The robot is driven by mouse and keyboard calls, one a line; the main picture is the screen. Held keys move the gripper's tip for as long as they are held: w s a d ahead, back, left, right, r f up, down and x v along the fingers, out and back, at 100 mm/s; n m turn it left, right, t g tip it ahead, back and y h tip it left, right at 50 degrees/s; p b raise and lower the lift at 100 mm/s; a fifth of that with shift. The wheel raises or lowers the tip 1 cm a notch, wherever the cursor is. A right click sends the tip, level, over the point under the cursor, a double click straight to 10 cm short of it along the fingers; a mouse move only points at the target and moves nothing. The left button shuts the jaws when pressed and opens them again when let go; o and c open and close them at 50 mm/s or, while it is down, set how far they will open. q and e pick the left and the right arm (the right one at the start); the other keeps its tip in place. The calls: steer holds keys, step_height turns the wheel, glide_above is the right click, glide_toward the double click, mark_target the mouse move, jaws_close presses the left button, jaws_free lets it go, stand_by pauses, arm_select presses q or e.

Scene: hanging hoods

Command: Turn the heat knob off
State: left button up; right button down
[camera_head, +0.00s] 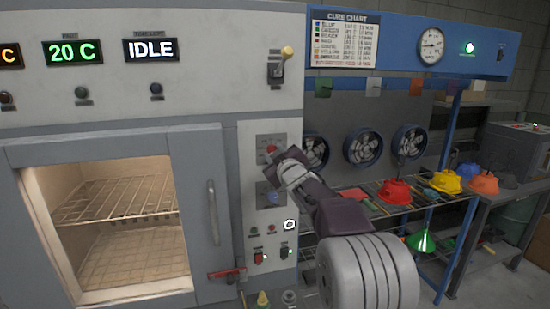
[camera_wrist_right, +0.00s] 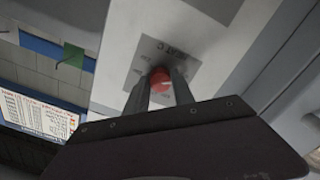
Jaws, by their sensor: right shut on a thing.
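The heat knob is a red knob (camera_head: 271,149) on the upper grey plate of the oven's right-hand control panel. In the right wrist view the red knob (camera_wrist_right: 160,77) sits between my two fingertips, with a grey marked plate behind it. The gripper hides part of the knob and plate in the head view. My left gripper is out of view.
A blue knob (camera_head: 273,197) is just below, with small switches (camera_head: 259,257) lower down. The open-fronted oven chamber (camera_head: 120,220) and its handle (camera_head: 213,212) are to the left. A display reads IDLE (camera_head: 151,50). A rack with colored hoods (camera_head: 395,191) stands to the right.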

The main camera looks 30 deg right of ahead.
steer(key=shift+n, duration=0.4)
steer(key=c, duration=1.1)
jaws_free()
steer(key=shift+o, duration=0.2)
steer(key=shift+s, duration=0.1)
steer(key=b+v, duration=0.1)
steer(key=v, duration=0.8)
steer(key=shift+d, duration=0.1)
